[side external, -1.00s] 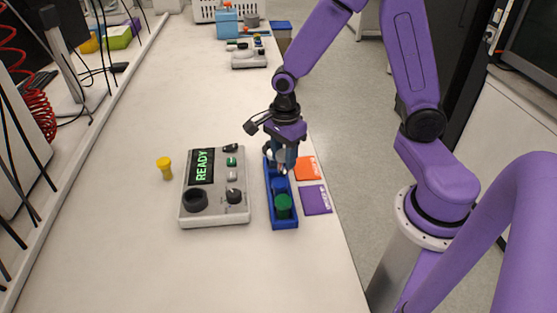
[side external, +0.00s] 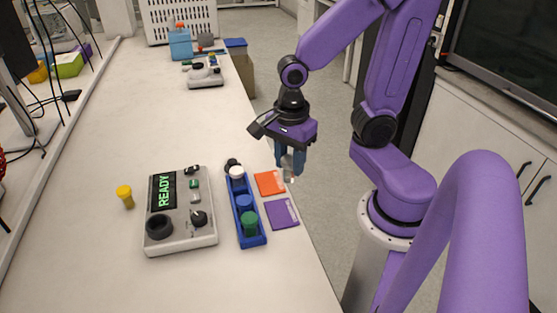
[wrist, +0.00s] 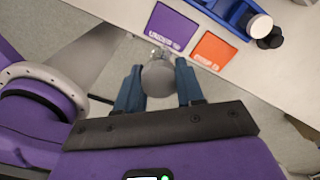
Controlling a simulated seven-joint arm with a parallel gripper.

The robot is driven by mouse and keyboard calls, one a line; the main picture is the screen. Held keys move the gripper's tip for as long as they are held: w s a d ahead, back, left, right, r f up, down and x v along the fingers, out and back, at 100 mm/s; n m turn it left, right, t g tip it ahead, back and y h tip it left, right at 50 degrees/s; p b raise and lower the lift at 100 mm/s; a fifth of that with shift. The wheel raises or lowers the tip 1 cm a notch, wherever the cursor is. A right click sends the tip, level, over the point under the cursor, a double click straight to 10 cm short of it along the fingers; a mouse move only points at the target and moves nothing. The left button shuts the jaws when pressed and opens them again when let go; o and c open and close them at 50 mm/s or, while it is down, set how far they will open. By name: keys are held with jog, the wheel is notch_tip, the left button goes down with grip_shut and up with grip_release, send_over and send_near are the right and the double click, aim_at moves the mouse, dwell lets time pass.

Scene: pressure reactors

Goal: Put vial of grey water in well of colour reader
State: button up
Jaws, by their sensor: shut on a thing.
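The grey-capped vial (wrist: 158,78) is held between the two blue fingers of my gripper (wrist: 159,88). In the side view my gripper (side external: 290,163) is shut on the vial (side external: 287,172), held up near the bench's right edge, right of the rack. Most of the vial's body and its water are hidden. The colour reader (side external: 180,240) is a pale grey box on the bench with a green READY display. Its well (side external: 159,226), a dark round ring at the front left, looks empty.
A yellow-capped vial (side external: 125,196) stands left of the reader. The front bench is clear.

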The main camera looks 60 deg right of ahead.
jog(key=shift+s+r, duration=0.2)
jog(key=shift+s, duration=0.1)
jog(key=shift+w+a+r, duration=0.1)
jog(key=shift+w+a, duration=0.15)
jog(key=shift+w+a+f, duration=0.9)
jog(key=shift+w+a, duration=2.55)
jog(key=shift+w, duration=0.25)
jog(key=shift+w+a+f, duration=0.85)
jog(key=shift+w+a, duration=2.55)
jog(key=shift+w, duration=0.3)
jog(key=shift+w+a+f, duration=0.9)
jog(key=shift+w+a, duration=2.55)
jog(key=shift+w, duration=0.25)
jog(key=shift+f, duration=0.15)
jog(key=shift+f, duration=1.5)
jog(key=shift+f, duration=0.35)
